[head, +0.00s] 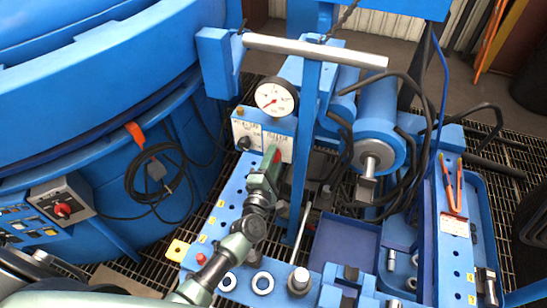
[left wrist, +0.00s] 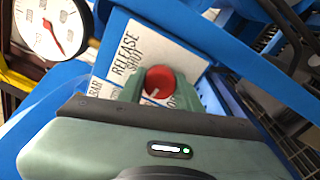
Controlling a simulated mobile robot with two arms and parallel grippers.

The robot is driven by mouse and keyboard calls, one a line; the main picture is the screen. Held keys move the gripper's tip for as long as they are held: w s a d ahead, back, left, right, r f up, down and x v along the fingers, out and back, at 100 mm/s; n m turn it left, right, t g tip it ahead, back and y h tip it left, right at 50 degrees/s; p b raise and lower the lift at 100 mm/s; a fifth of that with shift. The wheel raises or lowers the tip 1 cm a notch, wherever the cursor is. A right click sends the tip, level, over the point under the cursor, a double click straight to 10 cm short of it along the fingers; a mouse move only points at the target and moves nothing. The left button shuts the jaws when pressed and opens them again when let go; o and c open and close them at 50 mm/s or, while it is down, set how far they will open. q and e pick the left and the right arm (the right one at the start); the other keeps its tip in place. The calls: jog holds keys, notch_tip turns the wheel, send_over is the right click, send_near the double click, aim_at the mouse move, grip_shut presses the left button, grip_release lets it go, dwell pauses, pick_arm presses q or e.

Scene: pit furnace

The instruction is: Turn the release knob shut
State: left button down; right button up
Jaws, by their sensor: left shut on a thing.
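The release knob (left wrist: 158,82) is round and red with a small white mark, and sits on a white plate (left wrist: 155,48) lettered RELEASE in the left wrist view. My left gripper (left wrist: 155,92) is shut on it, with green fingers on both sides of the knob. In the head view my left gripper (head: 272,162) reaches the white plate (head: 280,142) below the gauge, and only a sliver of red knob (head: 277,156) shows. The knob's lower lettering is partly hidden by the fingers. My right gripper is in neither view.
A pressure gauge (head: 276,97) with a red needle stands just above the plate. A dark knob (head: 243,143) sits left of it. A blue upright post (head: 305,140) and a grey bar handle (head: 315,51) are close on the right. A blue cylinder (head: 378,112) lies farther right.

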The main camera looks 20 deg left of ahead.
pick_arm(q)
jog(key=m, duration=0.4)
jog(key=shift+r+m+p, duration=0.1)
jog(key=shift+m+p, duration=0.25)
jog(key=shift+m, duration=0.05)
jog(key=m, duration=0.4)
jog(key=shift+p, duration=0.35)
jog(key=m+p, duration=0.1)
jog(key=m, duration=0.3)
jog(key=shift+m+t+h, duration=0.3)
jog(key=shift+h, duration=0.1)
jog(key=shift+m+p, duration=0.3)
jog(key=shift+m, duration=1.4)
jog(key=shift+m+h, duration=0.3)
jog(key=c, duration=1)
grip_release()
